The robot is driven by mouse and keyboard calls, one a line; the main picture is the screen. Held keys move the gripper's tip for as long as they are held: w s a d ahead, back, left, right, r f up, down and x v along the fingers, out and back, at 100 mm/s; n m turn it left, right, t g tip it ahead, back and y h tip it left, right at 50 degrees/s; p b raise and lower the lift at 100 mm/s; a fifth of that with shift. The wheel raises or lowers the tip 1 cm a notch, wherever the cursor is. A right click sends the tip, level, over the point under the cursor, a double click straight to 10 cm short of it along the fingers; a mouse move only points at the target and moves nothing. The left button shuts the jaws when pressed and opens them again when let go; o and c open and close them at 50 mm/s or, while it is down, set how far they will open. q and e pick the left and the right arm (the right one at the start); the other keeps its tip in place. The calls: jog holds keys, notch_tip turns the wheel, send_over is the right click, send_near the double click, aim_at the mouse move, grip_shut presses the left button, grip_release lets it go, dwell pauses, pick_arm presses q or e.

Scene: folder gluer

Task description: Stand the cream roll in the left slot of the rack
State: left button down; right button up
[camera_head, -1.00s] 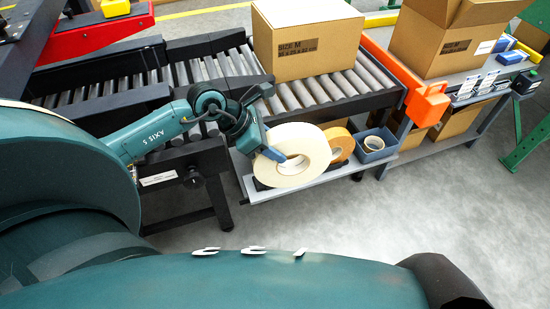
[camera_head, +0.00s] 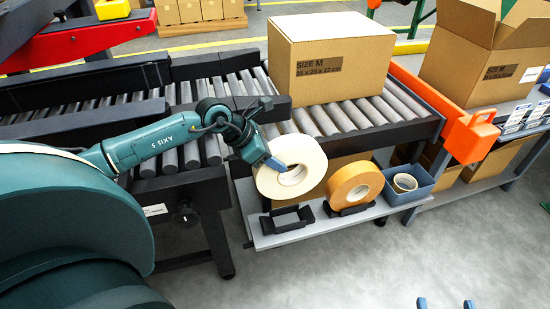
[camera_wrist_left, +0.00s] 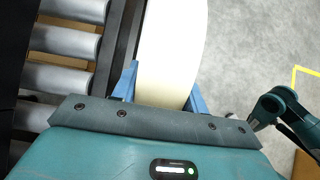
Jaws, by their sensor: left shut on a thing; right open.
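The cream roll (camera_head: 310,155) is held on its edge, tilted, above the left slot (camera_head: 287,219) of the rack; a gap shows between them. My left gripper (camera_head: 278,164) is shut on the cream roll's ring, one blue finger showing by its core hole. In the left wrist view the roll (camera_wrist_left: 172,45) stands between the two blue fingers (camera_wrist_left: 160,90). The left slot is a black, empty cradle. An orange-tan roll (camera_head: 344,184) stands in the right slot (camera_head: 352,209). My right gripper (camera_head: 445,304) shows only two parted blue fingertips at the bottom edge, open.
The slots sit on a grey shelf (camera_head: 262,240) below the roller conveyor (camera_head: 323,119). A blue bin (camera_head: 420,188) with a small roll is right of the rack. A size M box (camera_head: 340,65) is on the conveyor. An orange bracket (camera_head: 470,138) stands right.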

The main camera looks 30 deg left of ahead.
aim_at(275, 179)
pick_arm(q)
notch_tip(275, 179, down, 2)
jog(key=shift+f+b, duration=0.15)
jog(key=shift+b, duration=0.65)
notch_tip(275, 179, down, 3)
jog(key=shift+r+b, duration=0.15)
jog(key=shift+b, duration=0.9)
jog(key=shift+w+f+b, duration=0.1)
jog(key=shift+f+b, duration=0.75)
jog(key=shift+f, duration=0.3)
pick_arm(e)
jog(key=shift+a+n+t+y, duration=0.6)
jog(key=shift+a+t+y, duration=0.3)
jog(key=shift+t+y, duration=0.25)
jog(key=shift+r, duration=0.1)
pick_arm(q)
jog(key=shift+f, duration=0.4)
pick_arm(e)
jog(key=shift+f, duration=0.35)
